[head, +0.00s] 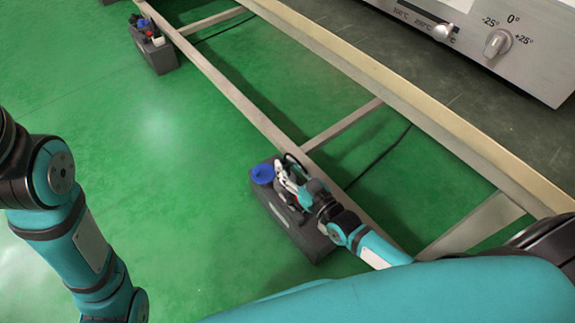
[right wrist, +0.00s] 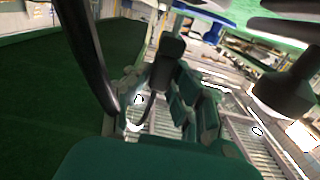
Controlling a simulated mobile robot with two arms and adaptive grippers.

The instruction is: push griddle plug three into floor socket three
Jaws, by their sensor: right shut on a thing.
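The dark grey floor socket box (head: 318,246) stands on the green floor at the lower middle of the head view. A round blue cover (head: 262,174) shows at the far left corner of its top. My right gripper (head: 287,178) is shut on a plug at the top of this box, beside the blue cover. The plug is mostly hidden by the fingers, and I cannot tell how deep it sits in a socket. In the right wrist view my right gripper's dark fingers show large, but the plug's contact with the box cannot be made out. My left gripper is out of view.
A beige metal frame (head: 230,93) runs diagonally past the box. A black cable (head: 378,157) lies on the floor under it. A second socket box (head: 158,56) stands at the upper left. The steel griddle (head: 535,62) is at the upper right. The floor left of the box is clear.

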